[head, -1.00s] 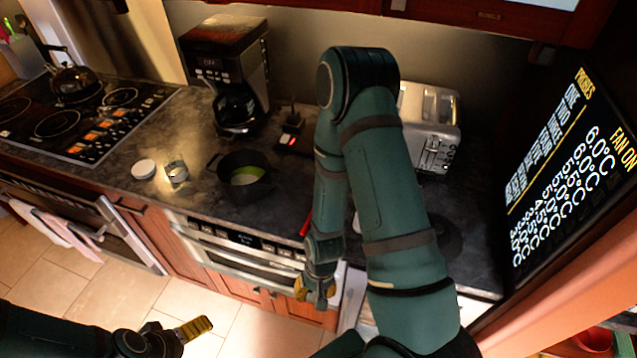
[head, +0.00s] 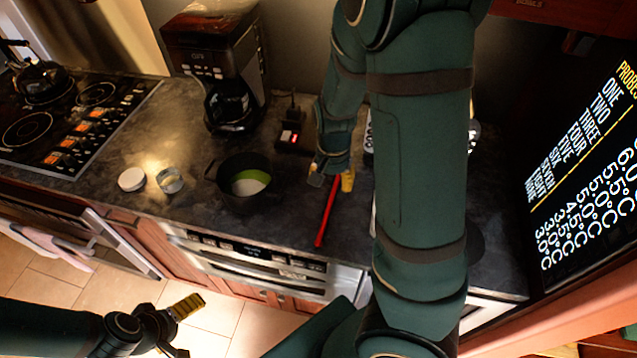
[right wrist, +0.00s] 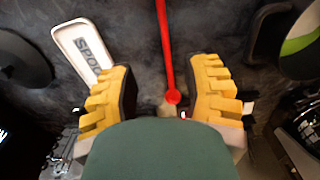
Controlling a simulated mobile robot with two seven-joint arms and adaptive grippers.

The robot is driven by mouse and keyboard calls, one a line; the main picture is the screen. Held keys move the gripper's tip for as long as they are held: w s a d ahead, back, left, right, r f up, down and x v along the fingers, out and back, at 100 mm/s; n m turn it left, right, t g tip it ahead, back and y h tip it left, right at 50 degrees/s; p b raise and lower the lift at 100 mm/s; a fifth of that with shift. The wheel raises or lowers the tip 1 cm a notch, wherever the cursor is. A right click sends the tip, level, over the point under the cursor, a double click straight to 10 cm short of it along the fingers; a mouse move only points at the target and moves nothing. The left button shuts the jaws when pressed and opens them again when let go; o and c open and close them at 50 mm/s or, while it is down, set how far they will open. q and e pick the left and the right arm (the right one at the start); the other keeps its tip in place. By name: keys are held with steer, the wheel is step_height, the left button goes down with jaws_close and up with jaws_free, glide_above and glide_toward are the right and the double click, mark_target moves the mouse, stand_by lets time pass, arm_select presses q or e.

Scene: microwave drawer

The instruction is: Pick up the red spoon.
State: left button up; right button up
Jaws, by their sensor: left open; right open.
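The red spoon (head: 327,212) lies on the dark counter to the right of the black pot, its lower end near the counter's front edge. Its upper end is hidden by my right gripper in the head view. My right gripper (head: 332,180) is open above that upper part. In the right wrist view, the red spoon (right wrist: 165,50) runs down between the open yellow fingers of my right gripper (right wrist: 160,95), with a round red end between them; nothing is gripped. My left gripper (head: 180,328) is open and empty over the floor, away from the counter.
A black pot (head: 241,188) with something green and white inside stands left of the spoon. A white spoon rest (right wrist: 83,50) lies beside the spoon. A coffee maker (head: 222,75) and a small device with a red light (head: 291,137) stand behind.

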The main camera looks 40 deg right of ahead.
steer(key=b, duration=0.2)
glide_above(329, 208)
steer(key=f, duration=0.7)
steer(key=shift+s+a+f, duration=0.2)
steer(key=shift+s+f, duration=0.05)
steer(key=shift+f, duration=0.1)
steer(key=shift+w+f, duration=0.1)
steer(key=shift+f, duration=0.6)
steer(key=f, duration=0.2)
steer(key=f+b, duration=0.1)
steer(key=f, duration=0.1)
steer(key=shift+w+d+f, duration=0.15)
steer(key=shift+w+f, duration=0.05)
steer(key=shift+f, duration=0.2)
arm_select(q)
steer(key=f, duration=0.3)
steer(key=shift+w+f, duration=0.2)
steer(key=shift+w, duration=0.1)
arm_select(e)
steer(key=shift+c, duration=0.4)
jaws_close()
